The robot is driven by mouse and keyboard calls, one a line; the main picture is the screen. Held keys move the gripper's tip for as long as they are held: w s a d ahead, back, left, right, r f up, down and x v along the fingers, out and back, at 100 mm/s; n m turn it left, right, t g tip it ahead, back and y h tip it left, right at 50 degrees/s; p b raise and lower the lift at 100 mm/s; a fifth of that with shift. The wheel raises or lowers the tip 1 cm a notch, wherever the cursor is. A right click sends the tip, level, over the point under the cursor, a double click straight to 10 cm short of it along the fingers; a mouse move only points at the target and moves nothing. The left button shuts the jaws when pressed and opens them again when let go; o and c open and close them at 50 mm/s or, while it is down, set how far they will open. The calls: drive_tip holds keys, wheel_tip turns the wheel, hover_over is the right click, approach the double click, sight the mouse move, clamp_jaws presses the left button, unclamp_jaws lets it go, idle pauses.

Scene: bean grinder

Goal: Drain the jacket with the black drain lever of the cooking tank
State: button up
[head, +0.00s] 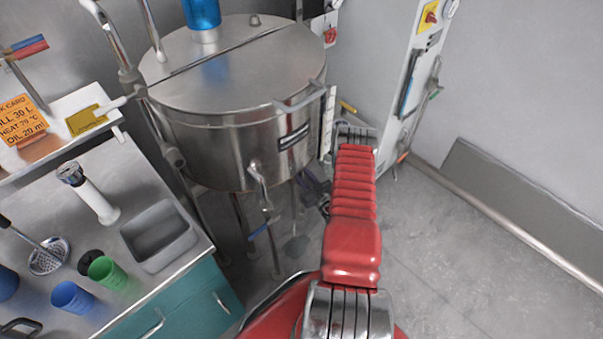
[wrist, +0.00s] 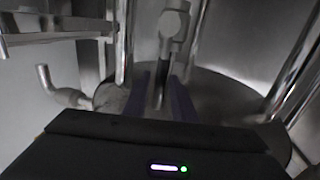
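The steel cooking tank (head: 215,135) stands on legs at the upper middle of the head view. My red arm reaches down beside its right side, and my gripper (head: 312,186) is low near the tank's underside, partly hidden by the arm. In the wrist view my gripper (wrist: 161,95) has two dark purplish fingers spread apart. A valve with a grey metal body (wrist: 172,27) and a dark lever (wrist: 162,73) hangs ahead, the lever showing between the fingers. I cannot tell whether either finger touches it. The black lever is not clear in the head view.
A bent pipe (wrist: 62,92) and steel legs (wrist: 298,55) crowd the gripper. A counter with a sink (head: 158,235) stands left; the floor at right (head: 440,255) is free.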

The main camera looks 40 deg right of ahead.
clamp_jaws()
drive_tip(key=shift+d, duration=0.2)
drive_tip(key=shift+a, duration=0.1)
